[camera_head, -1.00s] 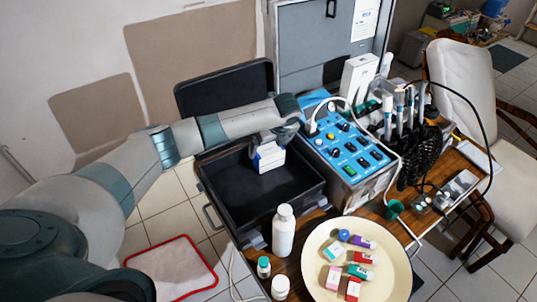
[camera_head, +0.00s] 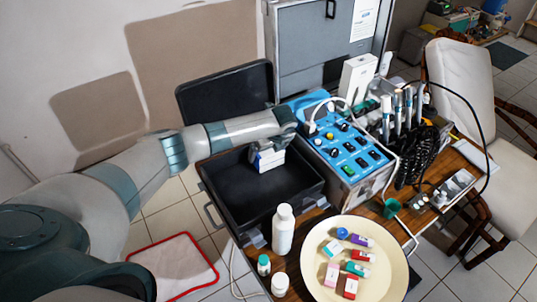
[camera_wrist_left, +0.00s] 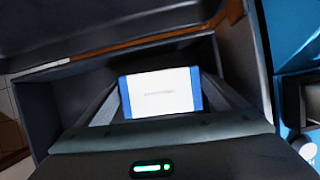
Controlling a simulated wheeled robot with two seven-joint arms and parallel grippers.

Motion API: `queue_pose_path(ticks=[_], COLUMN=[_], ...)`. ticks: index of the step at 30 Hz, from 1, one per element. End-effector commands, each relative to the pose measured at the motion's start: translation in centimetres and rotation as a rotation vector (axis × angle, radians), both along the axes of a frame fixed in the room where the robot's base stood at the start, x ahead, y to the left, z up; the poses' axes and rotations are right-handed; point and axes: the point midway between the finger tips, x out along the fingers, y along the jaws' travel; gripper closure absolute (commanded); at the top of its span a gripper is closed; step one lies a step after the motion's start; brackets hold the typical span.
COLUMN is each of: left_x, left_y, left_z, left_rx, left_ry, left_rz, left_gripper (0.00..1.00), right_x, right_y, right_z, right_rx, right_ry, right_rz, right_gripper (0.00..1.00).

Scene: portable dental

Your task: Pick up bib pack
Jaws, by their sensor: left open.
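The bib pack is most likely the small white box with blue ends (camera_head: 268,160) in the open black case (camera_head: 262,205), near its back wall. In the left wrist view the pack (camera_wrist_left: 160,92) lies between the two dark fingers, white face with faint print showing. My left gripper (camera_head: 266,149) reaches into the case from the left, right over the pack. Its fingers are open, one on each side of the pack. Whether they touch it cannot be told. The gripper partly hides the pack's top in the head view. My right gripper is not in view.
A blue control unit (camera_head: 350,150) stands close right of the case. A white bottle (camera_head: 283,232) and two small bottles stand in front. A cream plate (camera_head: 395,280) holds several small coloured boxes. The case's raised lid (camera_head: 222,92) stands behind. The case's front floor is clear.

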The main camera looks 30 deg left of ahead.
Motion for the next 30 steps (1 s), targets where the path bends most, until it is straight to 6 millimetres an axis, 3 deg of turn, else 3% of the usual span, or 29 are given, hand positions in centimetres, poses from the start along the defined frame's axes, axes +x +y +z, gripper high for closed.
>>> queue_pose_path(ticks=[8,22,27,30], left_x=[0.4,0.4,0.4,0.4], left_y=[0.6,0.7,0.7,0.7], left_z=[-1.9,-1.9,-1.9,-1.9], left_rx=[0.000,0.000,0.000,0.000], left_ry=[0.000,0.000,0.000,0.000], left_rz=[0.000,0.000,0.000,0.000], left_gripper=[0.09,0.09,0.42,0.42], right_x=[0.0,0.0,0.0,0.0], right_y=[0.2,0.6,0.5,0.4], right_z=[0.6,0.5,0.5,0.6], right_rx=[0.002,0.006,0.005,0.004], right_ry=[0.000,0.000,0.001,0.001], right_rz=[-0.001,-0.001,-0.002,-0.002], right_gripper=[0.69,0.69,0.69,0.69])
